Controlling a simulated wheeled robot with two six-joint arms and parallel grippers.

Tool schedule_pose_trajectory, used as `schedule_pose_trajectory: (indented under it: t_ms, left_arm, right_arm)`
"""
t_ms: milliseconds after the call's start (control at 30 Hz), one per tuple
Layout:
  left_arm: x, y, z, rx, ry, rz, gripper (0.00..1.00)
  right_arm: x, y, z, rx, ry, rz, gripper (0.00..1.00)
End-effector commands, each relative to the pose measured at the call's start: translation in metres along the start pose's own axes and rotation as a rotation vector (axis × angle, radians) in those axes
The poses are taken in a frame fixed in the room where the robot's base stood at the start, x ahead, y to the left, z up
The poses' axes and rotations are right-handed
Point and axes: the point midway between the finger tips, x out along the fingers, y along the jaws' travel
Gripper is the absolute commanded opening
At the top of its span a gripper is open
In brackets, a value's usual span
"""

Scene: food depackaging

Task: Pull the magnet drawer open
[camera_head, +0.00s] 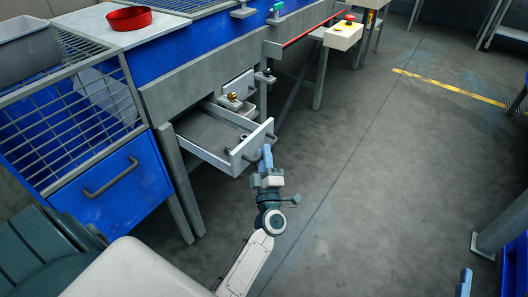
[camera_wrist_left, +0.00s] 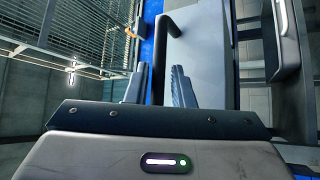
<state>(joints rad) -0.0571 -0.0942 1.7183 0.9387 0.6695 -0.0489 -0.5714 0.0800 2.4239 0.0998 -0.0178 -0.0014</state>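The magnet drawer (camera_head: 238,160) is a pale grey drawer under the workbench, pulled well out in the head view. A few small dark items lie inside it, too small to name. Its dark bar handle (camera_wrist_left: 169,28) shows ahead of my left gripper in the left wrist view. My left gripper (camera_head: 266,156) is at the drawer front. In the left wrist view (camera_wrist_left: 158,88) its two fingers are apart, with the handle line running between them and gaps showing. A blue tip at the bottom right looks like my right gripper (camera_head: 465,282); its fingers cannot be made out.
A blue drawer with a grey handle (camera_head: 110,178) is at the left under a wire rack (camera_head: 62,105). A red bowl (camera_head: 129,18) stands on the bench. A box with a red button (camera_head: 344,33) is further back.

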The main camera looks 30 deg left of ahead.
Motion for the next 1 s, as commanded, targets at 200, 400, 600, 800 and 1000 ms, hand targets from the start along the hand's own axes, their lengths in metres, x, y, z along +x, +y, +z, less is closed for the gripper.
schedule_pose_trajectory:
  t_ms: [200,400,600,800,1000]
  left_arm:
    - [-0.047,-0.002,0.001,0.002,-0.002,-0.006,0.22]
    - [-0.08,-0.002,0.0,0.001,-0.001,-0.006,0.22]
    - [-0.094,-0.001,0.0,0.001,-0.001,-0.003,0.22]
    - [-0.095,-0.001,0.0,0.001,-0.001,-0.002,0.22]
    - [-0.094,-0.001,0.0,0.001,-0.001,-0.002,0.22]
  right_arm:
    - [0.006,0.0,-0.023,-0.017,0.126,-0.007,0.89]
    - [0.007,0.0,-0.037,-0.026,0.203,-0.009,0.89]
    - [0.007,-0.001,-0.042,-0.03,0.232,-0.01,0.89]
    - [0.007,-0.001,-0.043,-0.03,0.234,-0.01,0.89]
    - [0.007,-0.001,-0.042,-0.03,0.233,-0.01,0.89]
